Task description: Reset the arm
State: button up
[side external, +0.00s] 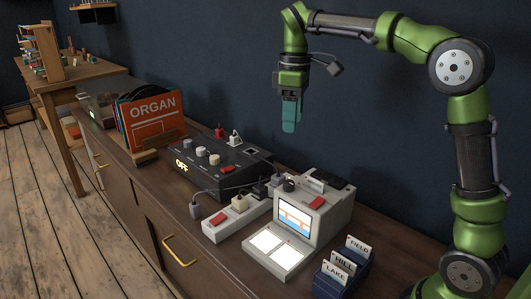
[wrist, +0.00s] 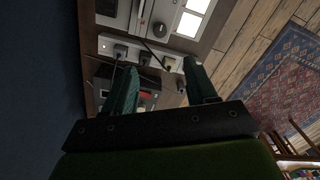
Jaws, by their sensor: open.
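My gripper (side external: 289,128) hangs from my green arm with its teal fingers pointing down. It is in the air above the back of the wooden cabinet, near the dark wall and clear of everything below. In the wrist view my gripper (wrist: 160,66) shows two teal fingers spread apart with nothing held between them. My arm is raised from its base at the right, reaches left, and bends down at the wrist.
Below stand a black control box (side external: 214,162) reading OFF, a white power strip (side external: 236,218) with plugs, a beige screen device (side external: 312,222) and blue card holder (side external: 343,272). Orange ORGAN sleeve (side external: 155,121) stands left. The air around my gripper is free.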

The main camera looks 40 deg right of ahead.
jog(key=s+a+f+m+t, duration=0.2)
jog(key=s+m, duration=0.1)
jog(key=s, duration=0.3)
jog(key=s+a+f+m+t+y, duration=0.1)
jog(key=s+a+f+m+t, duration=0.1)
jog(key=s, duration=0.4)
jog(key=s+a+f+m+t, duration=0.2)
jog(key=s+m+t, duration=0.1)
jog(key=s, duration=0.3)
jog(key=shift+s+a+f+m+y, duration=0.25)
jog(key=shift+m+y, duration=0.15)
jog(key=shift+m, duration=0.3)
